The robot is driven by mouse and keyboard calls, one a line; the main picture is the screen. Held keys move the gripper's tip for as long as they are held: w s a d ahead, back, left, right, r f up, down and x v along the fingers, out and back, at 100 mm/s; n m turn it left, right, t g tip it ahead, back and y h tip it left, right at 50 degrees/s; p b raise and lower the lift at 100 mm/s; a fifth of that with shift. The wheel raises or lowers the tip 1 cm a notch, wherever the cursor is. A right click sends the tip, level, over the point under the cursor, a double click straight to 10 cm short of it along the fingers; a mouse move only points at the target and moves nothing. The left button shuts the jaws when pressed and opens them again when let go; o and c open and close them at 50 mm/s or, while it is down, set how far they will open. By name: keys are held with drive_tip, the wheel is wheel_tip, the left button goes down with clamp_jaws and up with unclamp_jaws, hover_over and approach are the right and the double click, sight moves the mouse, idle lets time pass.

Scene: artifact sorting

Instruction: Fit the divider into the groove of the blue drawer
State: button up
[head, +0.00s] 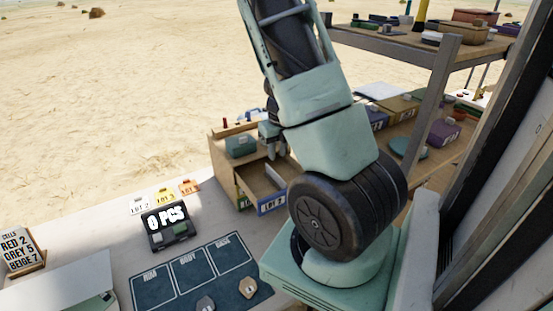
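The wooden drawer cabinet (222,163) stands at the back of the table in the head view. A drawer with a blue front (272,204) is pulled out from it, and its wooden inside shows partly. A pale flat piece (275,176) shows upright at the drawer's right side; I cannot tell whether it is the divider or part of the drawer. My gripper (276,154) points down just above the open drawer. It is small and partly hidden by my arm, so its opening and anything between its fingers are unclear. The groove cannot be made out.
A teal box (240,146) sits on the cabinet. Small tags (163,195) and a dark counter reading "0 PCS" (168,226) stand left of it. A dark three-field mat (195,272) lies in front. Shelves with boxes (445,131) stand at right. The table's left middle is mostly clear.

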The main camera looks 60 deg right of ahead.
drive_tip(key=w+a+r+n+y, duration=0.1)
drive_tip(key=w+a+r+n, duration=0.15)
drive_tip(key=a+n, duration=0.6)
drive_tip(key=w+a+r+n+y, duration=0.1)
drive_tip(key=w+a+r+n, duration=0.15)
drive_tip(key=a+n, duration=0.6)
drive_tip(key=w+a+r+n+y, duration=0.1)
drive_tip(key=a+r+n, duration=0.25)
drive_tip(key=a, duration=0.85)
drive_tip(key=s+a+r+n+h, duration=0.1)
drive_tip(key=s+a+r+n, duration=0.1)
drive_tip(key=s+a+n, duration=0.6)
drive_tip(key=s+a+r+n+g, duration=0.1)
drive_tip(key=s+a+n, duration=0.6)
drive_tip(key=n, duration=1.4)
drive_tip(key=a+r, duration=0.1)
drive_tip(key=a, duration=0.2)
drive_tip(key=shift+s+a+r+h, duration=0.3)
drive_tip(key=shift+s+r+h, duration=0.1)
wheel_tip(320, 180, down, 2)
drive_tip(key=shift+f+b, duration=0.25)
drive_tip(key=shift+b, duration=0.85)
